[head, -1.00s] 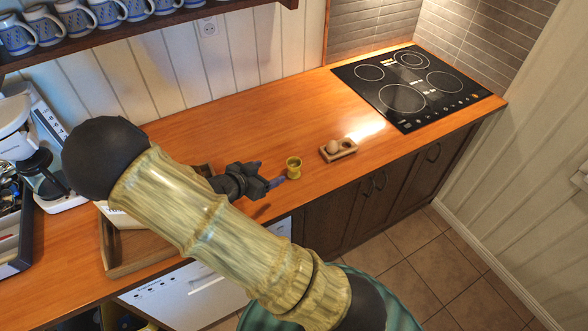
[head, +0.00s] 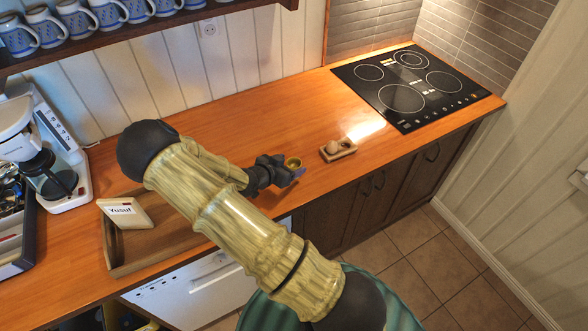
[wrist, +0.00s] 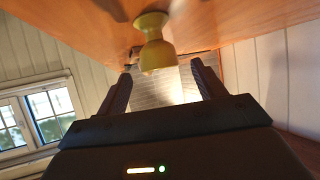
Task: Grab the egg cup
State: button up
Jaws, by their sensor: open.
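The egg cup (head: 293,162) is small and yellow-green and stands on the wooden counter near its front edge. In the head view its lower part is hidden behind my gripper (head: 289,173). In the wrist view the egg cup (wrist: 154,44) shows upside down, with its wider bowl end between the lines of the two fingers. My gripper (wrist: 162,88) is open and empty there, with a dark finger on each side.
A wooden holder (head: 347,154) with an egg (head: 332,147) sits just right of the cup. A black hob (head: 440,107) lies further right. A wooden tray (head: 125,266) with a name card (head: 124,212) and a coffee maker (head: 40,160) are at left. Counter behind the cup is clear.

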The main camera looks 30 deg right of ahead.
aim_at(298, 161)
jog(key=shift+p+x, duration=1.2)
jog(key=shift+x, duration=1.45)
jog(key=shift+a+f, duration=0.1)
jog(key=shift+f, duration=0.05)
jog(key=c, duration=1.1)
jog(key=shift+o, duration=0.2)
notch_tip(298, 161, up, 10)
jog(key=b, duration=0.2)
